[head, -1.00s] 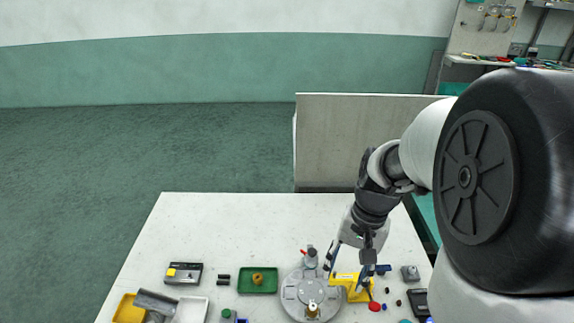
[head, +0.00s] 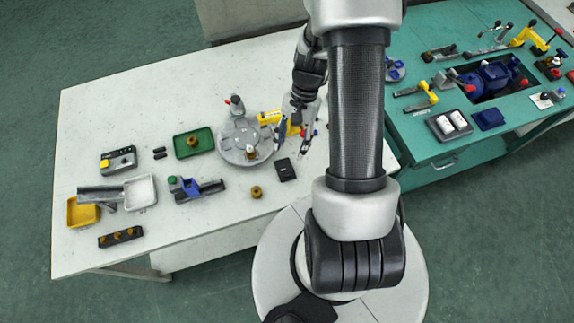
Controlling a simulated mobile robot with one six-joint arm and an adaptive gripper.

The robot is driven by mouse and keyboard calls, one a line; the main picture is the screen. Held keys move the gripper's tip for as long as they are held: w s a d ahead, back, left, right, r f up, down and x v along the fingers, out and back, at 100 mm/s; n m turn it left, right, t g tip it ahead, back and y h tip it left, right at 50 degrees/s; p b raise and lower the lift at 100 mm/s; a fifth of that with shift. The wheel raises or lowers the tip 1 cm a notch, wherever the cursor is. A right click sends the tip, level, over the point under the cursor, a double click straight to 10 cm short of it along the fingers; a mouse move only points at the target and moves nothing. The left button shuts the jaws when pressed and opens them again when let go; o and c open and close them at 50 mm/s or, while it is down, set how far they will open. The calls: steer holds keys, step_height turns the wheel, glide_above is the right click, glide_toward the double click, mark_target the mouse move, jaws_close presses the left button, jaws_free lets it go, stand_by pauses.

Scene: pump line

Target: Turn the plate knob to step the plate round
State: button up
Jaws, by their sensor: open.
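The round grey plate (head: 232,148) lies on the white table, just left of my gripper. A brass-coloured piece (head: 250,152) stands on its front part. A grey post with a red part (head: 236,105) stands at its back edge. I cannot tell which part is the plate knob.
A dark flat box (head: 285,170) and a loose brass ring (head: 256,192) lie in front. A teal bench (head: 430,170) with several fixtures stands at the right. The table's back left is clear.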

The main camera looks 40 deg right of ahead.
mark_target(286, 169)
steer(key=b+x, duration=0.2)
steer(key=x, duration=0.6)
steer(key=shift+a+f, duration=0.15)
steer(key=shift+f, duration=0.1)
steer(key=shift+c, duration=0.6)
steer(key=c, duration=0.9)
